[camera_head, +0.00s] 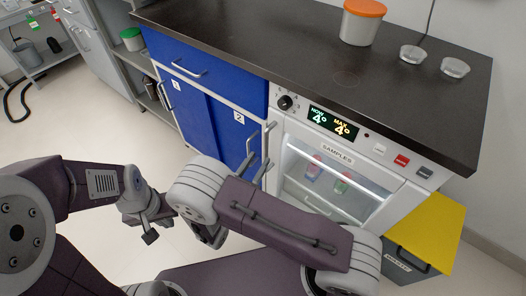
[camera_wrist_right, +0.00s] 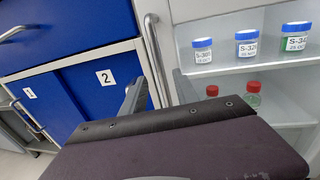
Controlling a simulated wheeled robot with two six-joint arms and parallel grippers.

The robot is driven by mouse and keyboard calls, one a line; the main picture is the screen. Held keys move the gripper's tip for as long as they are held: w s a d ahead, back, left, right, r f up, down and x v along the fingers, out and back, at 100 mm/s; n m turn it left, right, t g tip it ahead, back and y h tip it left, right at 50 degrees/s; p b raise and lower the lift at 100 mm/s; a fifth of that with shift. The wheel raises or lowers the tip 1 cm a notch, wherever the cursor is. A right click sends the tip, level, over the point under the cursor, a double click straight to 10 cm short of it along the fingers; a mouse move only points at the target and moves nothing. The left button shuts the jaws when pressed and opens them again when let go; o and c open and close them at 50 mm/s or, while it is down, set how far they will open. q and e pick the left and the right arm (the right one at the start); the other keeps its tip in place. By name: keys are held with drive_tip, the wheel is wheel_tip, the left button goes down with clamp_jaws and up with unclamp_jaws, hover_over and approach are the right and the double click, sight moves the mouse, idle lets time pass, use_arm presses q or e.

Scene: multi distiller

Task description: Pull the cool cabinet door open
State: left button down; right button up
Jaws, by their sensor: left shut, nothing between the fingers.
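The cool cabinet, with its glass door (camera_head: 345,174) under a SAMPLES label, stands right of centre in the head view. The door looks shut there. Its upright metal handle (camera_head: 268,137) is at the door's left side and also shows in the right wrist view (camera_wrist_right: 155,58). My right gripper (camera_head: 253,166) is open at the handle. In the wrist view its two fingers (camera_wrist_right: 159,92) stand apart, with the handle between them; contact cannot be told. My left gripper (camera_head: 149,220) is shut and empty, over the floor in front of the blue cabinet.
The blue cabinet (camera_head: 205,112), with doors 1 and 2, adjoins on the left. A yellow-lidded waste bin (camera_head: 430,232) stands at the right. The dark worktop (camera_head: 300,45) holds an orange-lidded tub (camera_head: 360,25). Sample jars (camera_wrist_right: 247,43) stand inside.

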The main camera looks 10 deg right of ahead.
sight(265, 151)
drive_tip(key=b+x, duration=0.1)
drive_tip(key=x, duration=0.4)
drive_tip(key=shift+f, duration=0.2)
drive_tip(key=shift+w+d+r, duration=0.15)
drive_tip(key=shift+w+d, duration=0.2)
drive_tip(key=shift+w, duration=0.05)
clamp_jaws()
idle(0.8)
